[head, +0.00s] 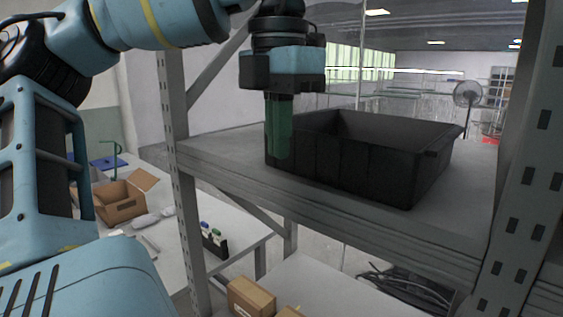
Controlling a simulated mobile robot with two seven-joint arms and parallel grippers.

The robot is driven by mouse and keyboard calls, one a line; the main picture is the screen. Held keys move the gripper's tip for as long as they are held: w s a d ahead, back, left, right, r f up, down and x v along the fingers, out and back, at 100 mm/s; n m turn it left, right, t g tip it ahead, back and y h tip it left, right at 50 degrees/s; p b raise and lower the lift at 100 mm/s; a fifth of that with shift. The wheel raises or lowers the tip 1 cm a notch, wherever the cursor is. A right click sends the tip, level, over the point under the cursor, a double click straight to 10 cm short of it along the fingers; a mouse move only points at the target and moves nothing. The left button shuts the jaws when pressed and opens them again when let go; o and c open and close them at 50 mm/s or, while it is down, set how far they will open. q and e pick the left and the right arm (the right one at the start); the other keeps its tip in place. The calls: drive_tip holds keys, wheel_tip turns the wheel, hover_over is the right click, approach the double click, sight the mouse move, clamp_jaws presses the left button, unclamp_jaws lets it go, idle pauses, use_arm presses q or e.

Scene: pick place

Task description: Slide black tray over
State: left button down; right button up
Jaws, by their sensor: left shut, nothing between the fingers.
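The black tray (380,172) is a deep, open-topped box on the upper grey shelf (225,152), near its front edge. Its inside looks empty as far as I can see; the bottom is hidden by the front wall. My left gripper (279,155) points down at the tray's left front corner, with its green fingers closed together and nothing held between them. The fingers overlap the tray's left corner in the picture; I cannot tell whether they touch it. My right gripper is not in view.
Grey perforated uprights (182,190) stand left and right of the shelf. A lower shelf holds cardboard boxes (250,296) and black cables (408,288). An open carton (124,200) sits on a white table at left. Bare shelf surface lies left of the tray.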

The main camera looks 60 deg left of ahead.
use_arm(q)
drive_tip(key=r, duration=0.5)
drive_tip(key=shift+w+a+r, duration=0.15)
drive_tip(key=shift+w+r, duration=0.1)
drive_tip(key=shift+w, duration=0.15)
